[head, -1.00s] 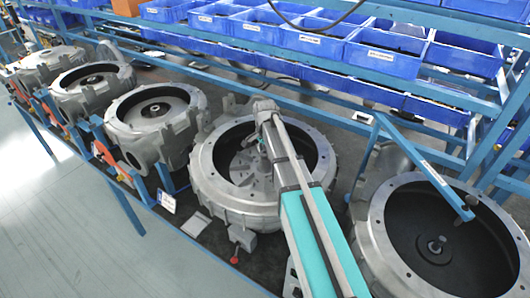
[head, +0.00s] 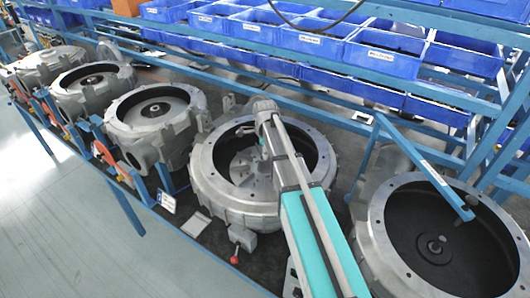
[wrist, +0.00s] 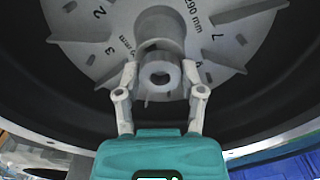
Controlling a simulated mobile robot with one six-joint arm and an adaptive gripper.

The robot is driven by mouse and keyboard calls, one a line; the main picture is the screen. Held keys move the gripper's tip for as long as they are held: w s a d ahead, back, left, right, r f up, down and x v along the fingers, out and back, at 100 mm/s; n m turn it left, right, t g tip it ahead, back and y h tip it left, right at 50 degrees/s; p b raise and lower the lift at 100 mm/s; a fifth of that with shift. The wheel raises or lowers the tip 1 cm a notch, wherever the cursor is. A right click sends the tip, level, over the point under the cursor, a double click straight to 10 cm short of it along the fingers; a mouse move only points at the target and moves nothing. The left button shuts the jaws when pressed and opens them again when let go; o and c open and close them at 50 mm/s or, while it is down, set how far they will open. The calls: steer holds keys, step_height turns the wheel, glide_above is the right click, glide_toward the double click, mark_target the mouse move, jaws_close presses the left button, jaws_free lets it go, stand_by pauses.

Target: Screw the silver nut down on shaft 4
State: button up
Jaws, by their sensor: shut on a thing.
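The silver nut (wrist: 160,76), a grey ring with a dark round hole, sits between the two fingertips of my gripper (wrist: 160,74) in the wrist view. The fingers are shut on it from both sides. Behind it is the round hub of a pale grey impeller (wrist: 98,32) with printed numbers and vanes. The shaft is not clearly seen, and I cannot tell whether the nut touches it. In the head view my arm reaches into a large grey housing (head: 207,178), the fourth from the left; the arm hides the gripper and nut there.
Another open housing (head: 375,235) with a short shaft (head: 436,247) inside stands at the right. More housings (head: 155,112) line the bench to the left. Blue bins (head: 385,58) and a blue diagonal bar (head: 420,160) are behind. The housing's dark wall surrounds my gripper.

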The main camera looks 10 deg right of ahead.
steer(key=shift+m, duration=1)
steer(key=shift+s, duration=0.1)
steer(key=o, duration=0.9)
steer(key=shift+d, duration=0.1)
steer(key=n, duration=2.5)
